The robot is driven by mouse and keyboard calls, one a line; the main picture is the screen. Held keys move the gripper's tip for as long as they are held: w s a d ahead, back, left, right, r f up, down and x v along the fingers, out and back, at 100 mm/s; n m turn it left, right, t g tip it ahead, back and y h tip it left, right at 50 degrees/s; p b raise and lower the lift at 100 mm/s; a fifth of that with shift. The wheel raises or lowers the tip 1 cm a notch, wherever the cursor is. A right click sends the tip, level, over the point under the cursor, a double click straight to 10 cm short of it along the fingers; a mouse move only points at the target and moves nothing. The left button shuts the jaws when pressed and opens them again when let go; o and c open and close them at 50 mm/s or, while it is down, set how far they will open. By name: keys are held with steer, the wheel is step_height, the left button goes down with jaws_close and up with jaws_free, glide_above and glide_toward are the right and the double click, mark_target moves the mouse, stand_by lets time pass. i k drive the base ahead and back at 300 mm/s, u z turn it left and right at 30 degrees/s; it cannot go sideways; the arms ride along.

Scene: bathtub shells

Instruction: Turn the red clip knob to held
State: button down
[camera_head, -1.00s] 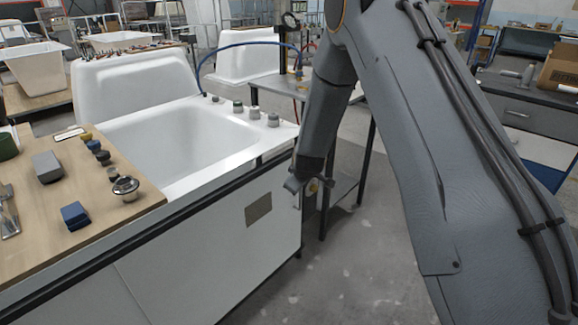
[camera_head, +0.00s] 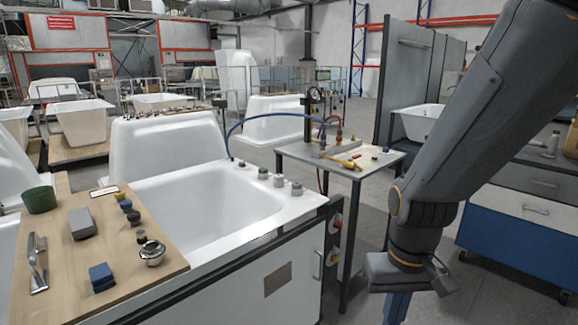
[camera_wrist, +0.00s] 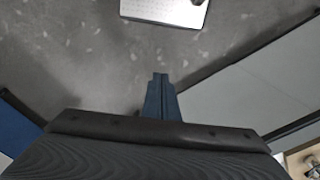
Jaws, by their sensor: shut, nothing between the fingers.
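I cannot single out the red clip knob for certain. A small red fitting (camera_head: 338,133) stands on the grey metal side table (camera_head: 300,150), among hoses and a dial gauge. A round red part (camera_head: 336,222) shows lower down, between the tub bench and the table's legs. My gripper (camera_head: 397,308) points down in front of the side table, to its right, with its blue fingers running to the picture's bottom edge. In the wrist view my gripper (camera_wrist: 160,78) has its fingers together, with nothing between them, over bare floor. No knob shows in the wrist view.
A white tub shell (camera_head: 210,205) sits in the bench at left, with several grey knobs on its rim. A wooden board (camera_head: 160,280) carries blocks and small knobs. A blue and white drawer cabinet (camera_head: 510,245) stands at right. Grey floor is open between.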

mark_target(338, 225)
steer(key=k, duration=1.3)
steer(key=z, duration=0.65)
steer(key=i, duration=1.3)
steer(key=u, duration=0.55)
steer(key=i, duration=0.5)
steer(key=u, duration=0.35)
